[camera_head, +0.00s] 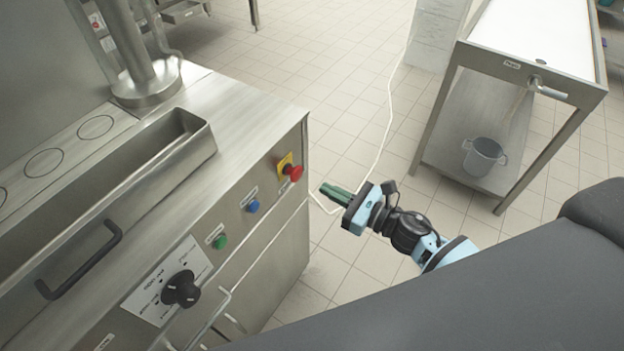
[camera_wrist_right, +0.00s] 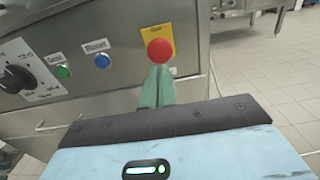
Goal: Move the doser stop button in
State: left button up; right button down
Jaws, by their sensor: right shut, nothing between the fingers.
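A red mushroom button (camera_head: 292,171) on a yellow plate sits at the right end of the machine's front panel. The button's pressed state is unclear. My left gripper is out of view.
A black selector knob (camera_head: 181,289) and a black handle (camera_head: 80,262) are further left on the steel machine (camera_head: 262,130). A steel table (camera_head: 530,55) with a grey pot (camera_head: 484,156) under it stands at the right. The tiled floor between is clear except for a pale cable.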

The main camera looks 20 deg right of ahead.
aim_at(299, 174)
jog(key=x, duration=0.4)
jog(key=shift+w+a+r+p, duration=0.1)
jog(key=shift+a+r+p, duration=0.05)
jog(key=shift+p, duration=0.15)
jog(key=shift+w+a, duration=0.45)
jog(key=shift+w, duration=0.1)
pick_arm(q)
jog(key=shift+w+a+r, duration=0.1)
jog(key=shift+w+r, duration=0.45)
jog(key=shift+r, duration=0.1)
pick_arm(e)
jog(key=shift+w+a+f+b, duration=0.3)
jog(key=shift+w+a+b, duration=0.15)
jog(key=shift+w, duration=0.1)
jog(key=shift+r, duration=0.35)
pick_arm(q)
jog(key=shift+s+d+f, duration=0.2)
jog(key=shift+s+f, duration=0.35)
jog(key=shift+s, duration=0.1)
pick_arm(e)
jog(key=shift+a, duration=0.1)
